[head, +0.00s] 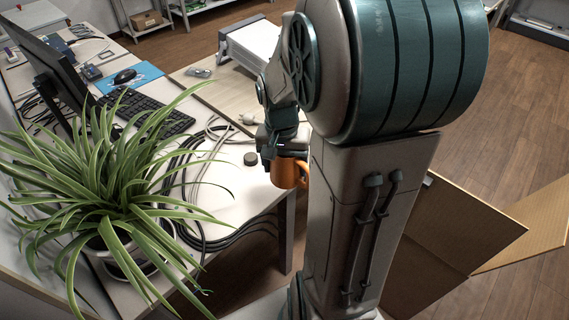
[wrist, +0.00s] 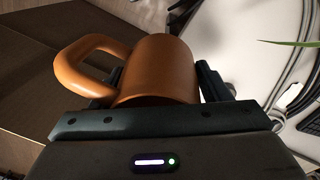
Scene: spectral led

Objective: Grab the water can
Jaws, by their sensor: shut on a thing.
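An orange can with a thick looped handle (head: 286,173), shaped like a mug, hangs at my gripper near the front edge of the desk in the head view. The same orange can (wrist: 158,72) fills the middle of the wrist view, its handle to the left. My gripper (wrist: 160,85) is shut on the can's body, one dark finger on each side. In the head view my gripper (head: 281,150) is partly hidden by my arm. The can appears held off the desk top, beside its edge. Its far side and opening are hidden.
A spiky potted plant (head: 110,190) stands at the left of the white desk (head: 235,190). A keyboard (head: 150,108) and monitor are behind. An open cardboard box (head: 465,235) stands at right.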

